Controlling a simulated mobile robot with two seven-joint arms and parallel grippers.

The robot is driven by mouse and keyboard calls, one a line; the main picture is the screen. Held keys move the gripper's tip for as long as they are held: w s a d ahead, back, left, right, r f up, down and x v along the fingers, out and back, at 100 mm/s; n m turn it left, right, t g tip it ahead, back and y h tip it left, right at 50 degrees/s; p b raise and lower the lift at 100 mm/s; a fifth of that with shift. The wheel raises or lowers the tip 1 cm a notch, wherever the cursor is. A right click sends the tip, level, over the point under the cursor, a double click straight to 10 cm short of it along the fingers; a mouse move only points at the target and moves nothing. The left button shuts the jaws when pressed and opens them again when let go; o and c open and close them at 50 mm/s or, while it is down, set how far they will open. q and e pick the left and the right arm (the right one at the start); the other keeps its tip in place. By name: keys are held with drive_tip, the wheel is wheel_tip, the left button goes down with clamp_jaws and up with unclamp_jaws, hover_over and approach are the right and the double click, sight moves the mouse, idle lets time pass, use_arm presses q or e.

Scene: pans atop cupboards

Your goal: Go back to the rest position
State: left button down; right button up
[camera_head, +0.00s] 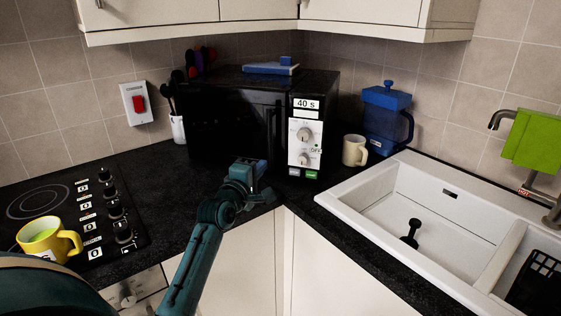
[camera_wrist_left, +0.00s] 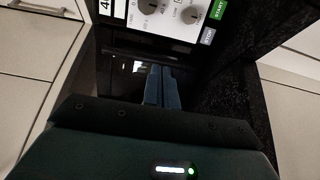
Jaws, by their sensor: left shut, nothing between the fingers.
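My left arm comes in from the bottom of the head view. Its gripper (camera_head: 260,168) is in front of the black microwave (camera_head: 230,135), above the dark worktop near the corner. In the left wrist view the two fingers (camera_wrist_left: 161,88) lie together, shut with nothing between them. The microwave's control panel (camera_head: 305,135) with its dials is to the right of the gripper, and shows at the top of the wrist view (camera_wrist_left: 165,15). The microwave door looks shut. I cannot tell whether the fingers touch it. My right gripper is in neither view.
A yellow mug (camera_head: 40,240) stands on the hob (camera_head: 70,212) at left. A cream mug (camera_head: 354,151) and a blue jug (camera_head: 385,120) stand right of the microwave. A white sink (camera_head: 345,202) is at right. Cupboards (camera_head: 260,12) hang overhead. The worktop (camera_head: 180,200) before the microwave is clear.

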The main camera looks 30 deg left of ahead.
use_arm(q)
drive_tip(key=s+d+f+m+g+h, duration=0.1)
drive_tip(key=s+d+f+m+g, duration=0.1)
drive_tip(key=s+d+f+m, duration=0.45)
drive_tip(key=s+d+f+m+g+h, duration=0.1)
drive_tip(key=s+d+f+m+h, duration=0.2)
drive_tip(key=f, duration=0.6)
drive_tip(key=s+d+f+m+g, duration=0.1)
drive_tip(key=s+d+f+m, duration=0.2)
drive_tip(key=s+d+m, duration=0.1)
drive_tip(key=s+d+f+m+g+h, duration=0.1)
drive_tip(key=s+d+f+m, duration=0.2)
drive_tip(key=s+d, duration=0.3)
drive_tip(key=s+d+f+m+g, duration=0.2)
drive_tip(key=s+d+f+m, duration=0.2)
drive_tip(key=s, duration=0.6)
drive_tip(key=shift+s+d+m+h, duration=0.25)
drive_tip(key=shift+d+m, duration=0.3)
drive_tip(key=shift+m, duration=0.4)
